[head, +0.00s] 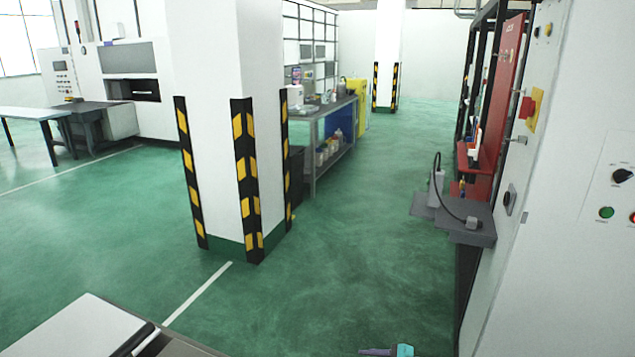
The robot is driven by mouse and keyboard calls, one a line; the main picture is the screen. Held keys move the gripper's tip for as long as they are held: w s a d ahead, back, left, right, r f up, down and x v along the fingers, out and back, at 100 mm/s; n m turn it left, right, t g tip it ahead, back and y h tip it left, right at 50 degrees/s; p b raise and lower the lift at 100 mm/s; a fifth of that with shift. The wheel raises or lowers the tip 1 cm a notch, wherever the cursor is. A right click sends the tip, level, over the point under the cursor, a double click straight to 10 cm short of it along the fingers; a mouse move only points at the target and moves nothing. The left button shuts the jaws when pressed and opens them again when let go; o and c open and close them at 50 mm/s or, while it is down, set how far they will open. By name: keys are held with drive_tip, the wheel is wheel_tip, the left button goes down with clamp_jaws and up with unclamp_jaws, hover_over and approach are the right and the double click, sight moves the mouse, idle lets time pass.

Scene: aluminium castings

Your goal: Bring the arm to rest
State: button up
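At the bottom edge of the head view, right of the middle, a small grey and teal piece shows, which looks like part of my arm. The rest of the arm is out of the picture below. No gripper fingers can be made out, so what the gripper holds is not shown.
A white pillar (212,110) with black and yellow guards stands left of the middle. A grey cabinet (560,200) with buttons and a small shelf (468,228) stand close on the right. A workbench (318,112) stands behind the pillar. Green floor (365,250) between is clear.

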drive_tip(key=s+a+f+n+g+h, duration=0.2)
drive_tip(key=s+a+f+n+g, duration=0.2)
drive_tip(key=s+f, duration=0.6)
drive_tip(key=s+a+f+n+g+h, duration=0.1)
drive_tip(key=s+a+f+n+g, duration=0.35)
drive_tip(key=s+f, duration=0.55)
drive_tip(key=s+d+f+n+g+h, duration=0.1)
drive_tip(key=s+d+n+h, duration=0.2)
drive_tip(key=s, duration=0.4)
drive_tip(key=s+d+n+g+h, duration=0.2)
drive_tip(key=s+d+n+h, duration=0.1)
drive_tip(key=s+d+n, duration=0.3)
drive_tip(key=shift+s+d+f+h, duration=0.3)
drive_tip(key=shift+s+d+f, duration=0.1)
drive_tip(key=shift+s+d, duration=0.55)
drive_tip(key=shift+g, duration=0.25)
drive_tip(key=c, duration=0.5)
drive_tip(key=shift+d, duration=0.1)
